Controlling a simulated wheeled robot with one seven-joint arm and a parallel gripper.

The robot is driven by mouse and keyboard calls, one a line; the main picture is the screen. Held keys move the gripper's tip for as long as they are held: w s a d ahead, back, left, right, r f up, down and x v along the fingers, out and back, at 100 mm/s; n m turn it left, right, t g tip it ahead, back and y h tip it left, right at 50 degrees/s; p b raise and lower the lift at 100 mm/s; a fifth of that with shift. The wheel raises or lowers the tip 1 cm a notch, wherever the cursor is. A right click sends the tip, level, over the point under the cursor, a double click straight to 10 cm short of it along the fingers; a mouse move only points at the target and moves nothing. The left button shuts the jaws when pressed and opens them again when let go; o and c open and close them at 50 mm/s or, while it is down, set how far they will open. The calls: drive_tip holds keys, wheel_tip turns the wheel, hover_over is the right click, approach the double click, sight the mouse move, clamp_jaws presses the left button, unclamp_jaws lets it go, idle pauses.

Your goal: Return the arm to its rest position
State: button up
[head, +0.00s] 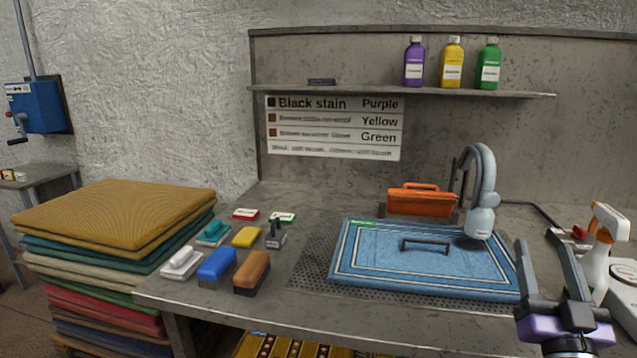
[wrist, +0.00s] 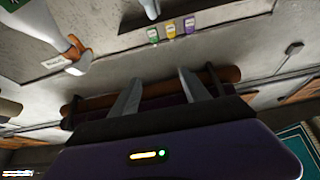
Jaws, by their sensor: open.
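My gripper (head: 539,245) is at the lower right in the head view, in front of the table's right part. Its two grey fingers point up and stand apart with nothing between them. In the wrist view my gripper (wrist: 160,76) also shows its two fingers spread and empty. The blue rug (head: 375,272) lies flat on the perforated part of the table, left of my gripper, with a dark handle-shaped piece (head: 425,245) on it. The rest of my arm is mostly outside the head view.
A white spray bottle (head: 597,265) stands close to the right of my gripper. A grey curved spout (head: 482,190) rises behind the rug, beside an orange case (head: 421,202). Brushes and sponges, including a blue brush (head: 217,266), lie left. Stacked rugs (head: 115,215) stand at far left.

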drive_tip(key=s+a+f+n+g+y+p, duration=0.1)
drive_tip(key=s+a+f, duration=0.4)
drive_tip(key=s, duration=0.7)
drive_tip(key=s+a+f+n+g+y+p, duration=0.1)
drive_tip(key=s+a+f+g+y+p, duration=0.2)
drive_tip(key=s+a, duration=0.4)
drive_tip(key=s+a+f+n+g+y+p, duration=0.2)
drive_tip(key=s+a+f, duration=0.4)
drive_tip(key=s, duration=1.3)
drive_tip(key=shift+s+a+f+g+y+p, duration=0.3)
drive_tip(key=shift+f+g+y+p, duration=0.4)
drive_tip(key=shift+p, duration=0.55)
drive_tip(key=shift+r, duration=0.2)
